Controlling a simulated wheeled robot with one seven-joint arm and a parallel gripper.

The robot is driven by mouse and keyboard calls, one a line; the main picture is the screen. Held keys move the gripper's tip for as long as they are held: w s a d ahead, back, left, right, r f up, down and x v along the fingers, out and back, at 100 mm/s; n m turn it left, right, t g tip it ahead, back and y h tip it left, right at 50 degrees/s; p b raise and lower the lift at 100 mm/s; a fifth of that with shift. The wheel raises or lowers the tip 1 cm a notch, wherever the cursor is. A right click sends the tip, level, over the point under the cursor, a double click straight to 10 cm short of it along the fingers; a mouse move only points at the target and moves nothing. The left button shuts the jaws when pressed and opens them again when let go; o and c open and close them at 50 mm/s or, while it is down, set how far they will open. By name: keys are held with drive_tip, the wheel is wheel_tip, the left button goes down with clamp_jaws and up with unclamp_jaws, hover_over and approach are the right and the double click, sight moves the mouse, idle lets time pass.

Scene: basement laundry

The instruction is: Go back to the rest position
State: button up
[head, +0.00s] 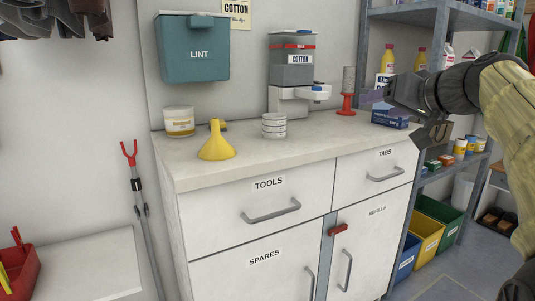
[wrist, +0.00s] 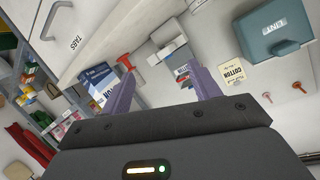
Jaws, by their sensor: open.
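My gripper (head: 375,97) is at the right of the head view, raised above the right end of the white counter (head: 230,168). In the wrist view my gripper (wrist: 165,84) shows two purple fingers spread apart with nothing between them touching either one. A blue box (head: 390,117) stands on the counter below the gripper in the head view, partly covered by it. The blue box also shows behind the left finger in the wrist view (wrist: 97,80).
A red spool holder (head: 346,104), a cotton dispenser (head: 292,75), stacked white dishes (head: 274,126), a yellow funnel (head: 217,145) and a tub (head: 179,122) stand on the counter. A teal lint bin (head: 193,55) hangs above. Metal shelving (head: 410,12) stands close on the right.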

drive_tip(key=s+a+f+m+g+h+p, duration=0.1)
drive_tip(key=a+f+g+p, duration=0.15)
drive_tip(key=f, duration=0.65)
drive_tip(key=s+a+f+m+g+h+p, duration=0.15)
drive_tip(key=f+g+p, duration=0.25)
drive_tip(key=f, duration=0.6)
drive_tip(key=s+a+f+n+g+h+p, duration=0.15)
drive_tip(key=s+f+p, duration=0.25)
drive_tip(key=s+f, duration=0.4)
drive_tip(key=s+a+f+n+g+h+p, duration=0.1)
drive_tip(key=s+a+f+g+p, duration=0.3)
drive_tip(key=s, duration=0.6)
wheel_tip(320, 180, up, 36)
drive_tip(key=d+t+p, duration=0.1)
drive_tip(key=p, duration=3.6)
drive_tip(key=shift+w+r, duration=0.15)
drive_tip(key=shift+w, duration=0.25)
